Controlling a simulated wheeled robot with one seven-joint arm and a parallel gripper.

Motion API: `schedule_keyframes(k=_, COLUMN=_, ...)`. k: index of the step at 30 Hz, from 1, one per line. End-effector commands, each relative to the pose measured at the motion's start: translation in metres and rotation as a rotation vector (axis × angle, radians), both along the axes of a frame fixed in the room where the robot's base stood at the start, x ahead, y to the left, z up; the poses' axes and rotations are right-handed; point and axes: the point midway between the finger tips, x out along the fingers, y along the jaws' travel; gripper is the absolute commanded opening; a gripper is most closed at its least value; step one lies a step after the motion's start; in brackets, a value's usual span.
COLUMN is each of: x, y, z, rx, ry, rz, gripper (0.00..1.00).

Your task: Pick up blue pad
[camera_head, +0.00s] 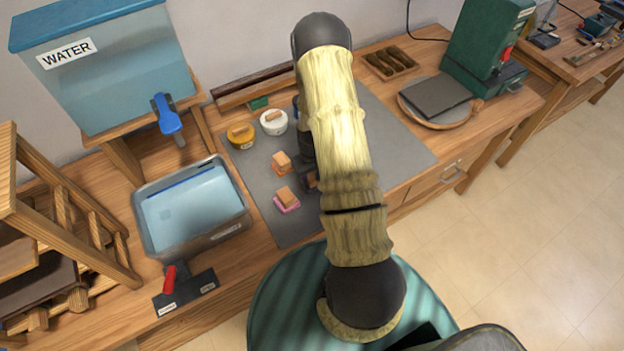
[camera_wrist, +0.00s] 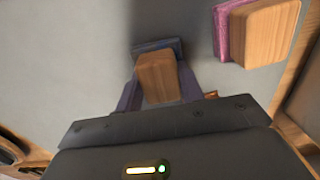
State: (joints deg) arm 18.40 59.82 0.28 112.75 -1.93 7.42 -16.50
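The blue pad (camera_wrist: 155,45) is dark blue-grey with a wooden block handle (camera_wrist: 157,78) on top. It shows in the wrist view just beyond my gripper body. My gripper (camera_wrist: 157,90) has dark bluish finger shapes close along both sides of the handle. Whether they press on the wood, or a small gap is left, I cannot tell. In the head view my arm hides most of my gripper and the blue pad. A pink pad (camera_wrist: 221,30) with a wooden handle lies to the right in the wrist view; it also shows in the head view (camera_head: 288,207).
An orange pad (camera_head: 282,168) lies on the grey mat (camera_head: 388,140), beyond the pink one. Two small jars, yellow (camera_head: 241,136) and white (camera_head: 273,122), stand behind. A water tub (camera_head: 192,210) is at the left, under a water tank (camera_head: 110,75). The mat's right side is clear.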

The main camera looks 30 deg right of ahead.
Motion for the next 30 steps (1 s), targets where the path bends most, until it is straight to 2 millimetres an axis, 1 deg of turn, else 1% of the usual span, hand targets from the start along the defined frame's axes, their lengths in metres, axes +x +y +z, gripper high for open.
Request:
schedule_keyframes(k=1, x=0.000, y=0.000, z=0.000, rx=0.000, ry=0.000, rz=0.000, gripper=0.18)
schedule_keyframes(k=2, x=0.000, y=0.000, z=0.000, rx=0.000, ry=0.000, rz=0.000, gripper=0.15)
schedule_keyframes(k=10, x=0.000, y=-0.001, z=0.001, rx=0.000, ry=0.000, rz=-0.002, gripper=0.15)
schedule_keyframes(k=14, x=0.000, y=-0.001, z=0.006, rx=0.000, ry=-0.002, rz=-0.002, gripper=0.15)
schedule_keyframes(k=17, x=0.001, y=-0.001, z=0.015, rx=-0.001, ry=-0.004, rz=-0.002, gripper=0.15)
schedule_keyframes(k=20, x=0.001, y=-0.001, z=0.029, rx=-0.001, ry=-0.005, rz=-0.003, gripper=0.15)
schedule_keyframes(k=27, x=0.001, y=-0.001, z=0.070, rx=-0.001, ry=-0.005, rz=-0.003, gripper=0.15)
schedule_keyframes(k=30, x=0.001, y=-0.001, z=0.084, rx=-0.001, ry=-0.005, rz=-0.003, gripper=0.15)
